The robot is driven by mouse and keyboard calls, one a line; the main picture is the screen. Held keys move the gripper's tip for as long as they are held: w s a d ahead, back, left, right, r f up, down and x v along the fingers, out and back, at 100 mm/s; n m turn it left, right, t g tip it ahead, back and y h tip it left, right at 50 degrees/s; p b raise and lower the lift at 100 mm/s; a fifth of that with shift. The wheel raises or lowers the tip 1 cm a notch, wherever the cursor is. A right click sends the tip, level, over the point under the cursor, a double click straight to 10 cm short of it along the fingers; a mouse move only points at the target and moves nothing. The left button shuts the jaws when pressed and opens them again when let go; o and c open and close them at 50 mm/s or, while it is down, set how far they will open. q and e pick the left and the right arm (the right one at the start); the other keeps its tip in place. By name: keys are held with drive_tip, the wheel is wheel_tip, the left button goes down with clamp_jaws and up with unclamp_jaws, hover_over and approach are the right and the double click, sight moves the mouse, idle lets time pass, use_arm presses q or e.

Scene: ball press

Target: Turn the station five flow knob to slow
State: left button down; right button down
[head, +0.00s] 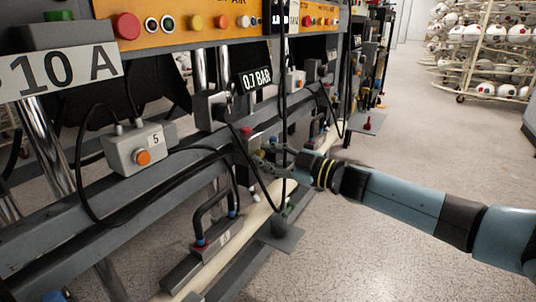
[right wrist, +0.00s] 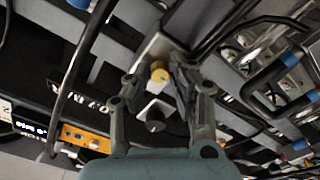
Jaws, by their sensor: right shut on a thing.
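I cannot read the knob's setting. A grey box marked 5 (head: 137,150) with an orange button (head: 143,157) is left of the valve block. My left gripper is not in view.
Black cables (head: 82,160) loop around the box and rail. A black handle (head: 213,200) stands on a lower bar left of my gripper. A 0.7 BAR sign (head: 257,79) hangs above. Open floor (head: 400,160) lies right; a ball rack (head: 480,55) stands behind.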

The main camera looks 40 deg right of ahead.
drive_tip(key=n, duration=0.6)
drive_tip(key=shift+f+n, duration=0.1)
drive_tip(key=shift+n, duration=0.2)
drive_tip(key=n, duration=0.4)
drive_tip(key=shift+n+b, duration=0.3)
drive_tip(key=shift+b, duration=0.1)
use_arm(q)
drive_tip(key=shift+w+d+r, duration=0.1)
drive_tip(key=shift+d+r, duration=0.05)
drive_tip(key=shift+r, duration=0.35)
use_arm(e)
drive_tip(key=shift+n, duration=0.7)
drive_tip(key=c, duration=1.3)
unclamp_jaws()
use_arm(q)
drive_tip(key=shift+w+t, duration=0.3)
use_arm(e)
drive_tip(key=shift+o, duration=0.7)
